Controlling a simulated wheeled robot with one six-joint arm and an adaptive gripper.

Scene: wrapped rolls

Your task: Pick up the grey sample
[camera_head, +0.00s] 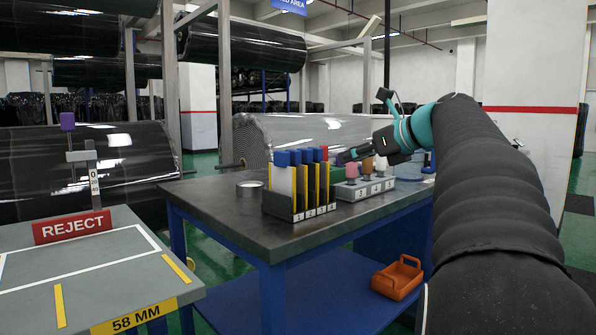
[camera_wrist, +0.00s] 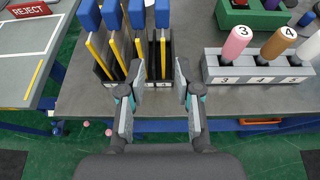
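I cannot single out a grey sample in either view. A dark rack (camera_head: 300,209) on the dark table holds upright pieces with blue tops (camera_head: 297,156). In the wrist view the rack (camera_wrist: 153,75) and blue tops (camera_wrist: 137,14) are at the upper middle. A grey numbered block (camera_wrist: 262,72) to the right holds a pink peg (camera_wrist: 236,42), a brown peg (camera_wrist: 278,42) and a white peg (camera_wrist: 309,48). My gripper (camera_wrist: 158,96) is open and empty, its fingers apart near the rack's right end. In the head view my gripper (camera_head: 345,156) is above the block (camera_head: 364,188).
A grey table (camera_head: 120,262) with a red REJECT sign (camera_head: 72,226) is at the left. A green block (camera_wrist: 250,18) stands behind the pegs. The dark table's front left (camera_head: 225,215) is clear.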

